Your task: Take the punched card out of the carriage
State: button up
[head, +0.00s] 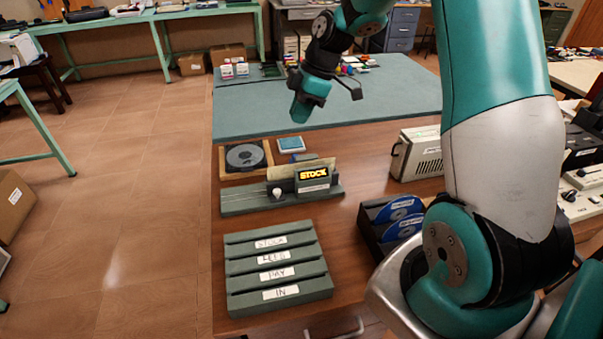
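The punched card (292,169) is a tan strip standing in the carriage (313,180), a dark block with a lit yellow STOCK sign on a grey-green rail base (255,200). The block hides the card's lower part. A white knob (277,193) stands at the block's left. My gripper (327,97) is above and beyond the carriage, over the teal mat, well apart from the card.
In front lies a grey-green slotted rack (279,285) labelled STOCK, LEFT or similar, PAY and IN. A dark box holds blue discs (399,208) at right. A beige device (418,153) stands behind it. A framed disc (245,156) and small blue box (291,144) sit behind the carriage.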

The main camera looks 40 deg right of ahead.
notch_tip(320, 180, down, 2)
jog(key=d, duration=0.3)
jog(key=p, duration=0.3)
send_over(283, 169)
jog(key=d, duration=0.2)
notch_tip(283, 169, down, 10)
jog(key=x, duration=0.1)
jog(key=p+x, duration=0.1)
jog(key=x, duration=0.1)
jog(key=p+x, duration=0.1)
jog(key=x, duration=0.1)
jog(key=shift+s+f, duration=0.25)
jog(key=shift+s, duration=0.05)
jog(key=shift+f, duration=0.3)
jog(key=shift+f, duration=0.1)
grip_shut()
